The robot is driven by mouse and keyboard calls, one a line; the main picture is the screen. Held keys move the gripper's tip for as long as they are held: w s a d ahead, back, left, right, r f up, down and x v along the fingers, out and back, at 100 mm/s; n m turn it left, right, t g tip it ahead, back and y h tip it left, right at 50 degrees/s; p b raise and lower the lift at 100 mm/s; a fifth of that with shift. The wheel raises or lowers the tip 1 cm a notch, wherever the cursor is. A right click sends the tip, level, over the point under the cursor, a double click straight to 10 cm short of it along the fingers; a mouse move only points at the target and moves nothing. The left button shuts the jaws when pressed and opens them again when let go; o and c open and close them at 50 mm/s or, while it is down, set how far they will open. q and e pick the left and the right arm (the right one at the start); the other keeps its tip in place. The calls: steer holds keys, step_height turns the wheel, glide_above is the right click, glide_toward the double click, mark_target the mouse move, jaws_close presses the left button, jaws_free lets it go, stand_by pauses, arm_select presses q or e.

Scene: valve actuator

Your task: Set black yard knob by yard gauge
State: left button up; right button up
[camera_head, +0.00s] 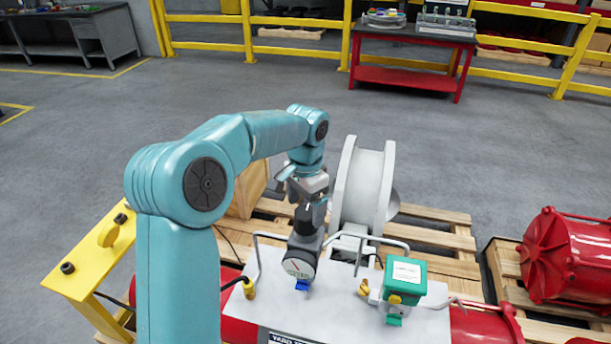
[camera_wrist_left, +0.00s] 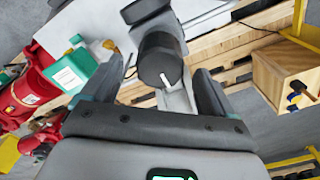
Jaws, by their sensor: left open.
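The black yard knob (camera_head: 308,220) stands on top of the dark body of the yard gauge, whose round white dial (camera_head: 298,268) faces me. In the left wrist view the knob (camera_wrist_left: 158,62) is a black cylinder with a short white mark on its face. My left gripper (camera_head: 309,196) is just above the knob, pointing down. In the wrist view its two dark fingers stand apart, one on each side of the knob, with gaps visible. Whether a finger touches the knob cannot be told. My right gripper is not in view.
The gauge sits on a grey panel (camera_head: 345,322) with bent metal tubes. A green box (camera_head: 404,278) is right of it, and a large white reel (camera_head: 363,185) stands close behind. A wooden crate (camera_head: 246,188) and a yellow bracket (camera_head: 90,255) are left. Red tanks (camera_head: 568,255) lie right.

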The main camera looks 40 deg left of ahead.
mark_target(305, 212)
arm_select(q)
step_height(305, 212, up, 13)
steer(key=p, duration=0.1)
stand_by(0.7)
